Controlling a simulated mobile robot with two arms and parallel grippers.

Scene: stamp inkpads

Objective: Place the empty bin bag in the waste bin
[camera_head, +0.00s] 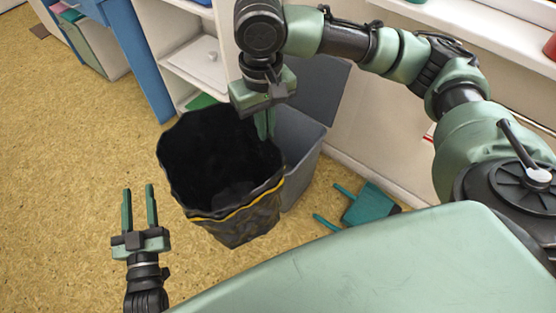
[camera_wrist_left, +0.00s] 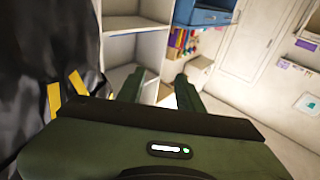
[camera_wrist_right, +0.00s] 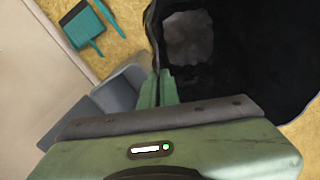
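The black bin bag (camera_head: 235,228) hangs wide open, its mouth facing up, with a yellow band near its lower part. My right gripper (camera_head: 264,124) is shut on the bag's rim at the far right side; the rim runs between the closed fingers in the right wrist view (camera_wrist_right: 159,86). The grey waste bin (camera_head: 303,155) stands just behind and right of the bag, partly hidden by it, with its dark lid (camera_head: 320,88) raised. My left gripper (camera_head: 138,192) is open and empty, left of the bag and apart from it. The bag (camera_wrist_left: 45,60) fills the left of the left wrist view.
A teal dustpan and brush (camera_head: 367,205) lie on the floor right of the bin. White shelves (camera_head: 195,62) and a blue cabinet side (camera_head: 138,58) stand behind. The wall is right of the bin. The floor at left (camera_head: 70,150) is clear.

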